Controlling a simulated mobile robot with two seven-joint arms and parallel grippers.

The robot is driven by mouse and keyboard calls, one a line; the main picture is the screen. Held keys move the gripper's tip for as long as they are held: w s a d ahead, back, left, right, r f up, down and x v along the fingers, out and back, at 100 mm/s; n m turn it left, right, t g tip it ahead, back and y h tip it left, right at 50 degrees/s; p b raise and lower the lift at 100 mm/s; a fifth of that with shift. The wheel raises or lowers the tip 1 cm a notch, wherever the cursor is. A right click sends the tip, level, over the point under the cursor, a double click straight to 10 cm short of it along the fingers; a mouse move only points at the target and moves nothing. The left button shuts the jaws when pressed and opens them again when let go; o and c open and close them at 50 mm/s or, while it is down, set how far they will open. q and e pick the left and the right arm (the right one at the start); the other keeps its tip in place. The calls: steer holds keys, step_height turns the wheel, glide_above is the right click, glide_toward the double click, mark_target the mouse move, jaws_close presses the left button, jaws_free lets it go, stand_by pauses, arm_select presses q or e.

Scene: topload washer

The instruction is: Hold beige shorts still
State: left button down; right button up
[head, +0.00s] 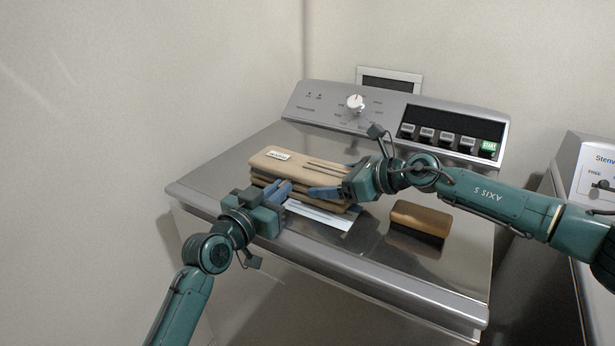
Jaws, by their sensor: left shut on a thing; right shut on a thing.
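The beige shorts (275,165) are a flat folded stack with a small white label and dark slits on top, on the washer's closed lid. My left gripper (283,189) is shut on the front left edge of the shorts, its blue fingers against the layers. My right gripper (336,181) is shut on their right end, one finger by the top and one at the front. The fingers hide parts of the front and right edges. I cannot tell whether the stack is lifted off the lid.
A white strip (320,215) lies just in front of the shorts. A brown block with a dark underside (421,217) sits to their right. The washer's control panel (395,118) rises behind. The front of the lid (400,275) is clear. Another machine (590,170) stands at right.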

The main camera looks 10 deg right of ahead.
arm_select(q)
steer(key=c, duration=1.4)
jaws_free()
steer(key=shift+c, duration=0.2)
steer(key=v, duration=1.2)
arm_select(e)
steer(key=o, duration=0.8)
steer(key=shift+o, duration=0.2)
steer(key=shift+v, duration=6.55)
